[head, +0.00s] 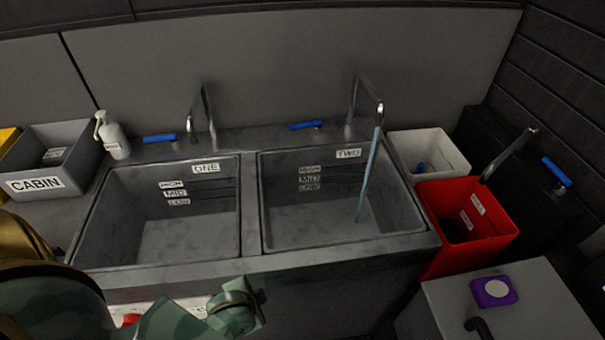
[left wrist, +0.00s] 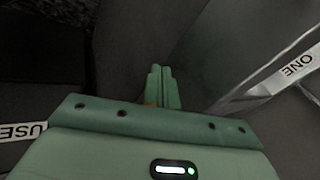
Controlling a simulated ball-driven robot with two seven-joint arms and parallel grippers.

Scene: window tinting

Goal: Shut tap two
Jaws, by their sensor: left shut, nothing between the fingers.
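Tap two (head: 366,88) is a curved metal spout behind the right basin (head: 410,215), labelled TWO. A blue stream of water (head: 368,175) runs from it into that basin. A blue lever (head: 305,125) lies on the back ledge, left of this spout. My left arm (head: 235,307) is low in the head view, in front of the basins and away from the lever. My left gripper (left wrist: 162,88) is shut and empty in the left wrist view, with a ONE label (left wrist: 298,66) to its right. My right gripper is not in view.
Tap one (head: 204,115) has its own blue lever (head: 160,138) behind the left basin (head: 100,220). A soap bottle (head: 115,138) and CABIN bin (head: 60,183) stand left. A white bin (head: 455,155), red bin (head: 495,248) and another tap (head: 510,155) are right.

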